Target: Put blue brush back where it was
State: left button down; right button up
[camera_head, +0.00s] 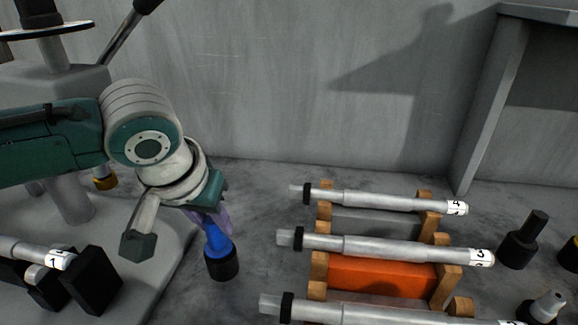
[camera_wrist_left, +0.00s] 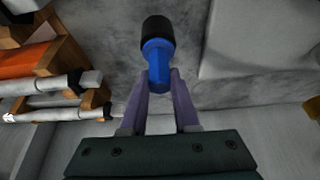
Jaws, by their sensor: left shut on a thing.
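The blue brush (camera_head: 218,243) has a blue handle and a wide black end. It is upright, black end down, between the grey machine base and the wooden rack in the head view. My left gripper (camera_head: 212,216) is above it, with its purple fingers shut on the top of the blue handle. In the left wrist view the brush (camera_wrist_left: 157,62) sits between the tips of the two fingers (camera_wrist_left: 160,82). I cannot tell whether the black end touches the table. My right gripper is not in view.
A wooden rack (camera_head: 318,268) with numbered metal shafts (camera_head: 385,246) stands to the right of the brush. Black tool holders (camera_head: 518,250) stand at the far right. The machine base (camera_head: 165,275) with shaft 1 is on the left. A grey wall (camera_head: 300,80) closes the back.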

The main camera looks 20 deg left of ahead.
pick_arm(q)
jog(key=shift+f, duration=0.1)
jog(key=shift+f, duration=0.25)
jog(key=c, duration=0.7)
grip_release()
jog(key=shift+o, duration=0.2)
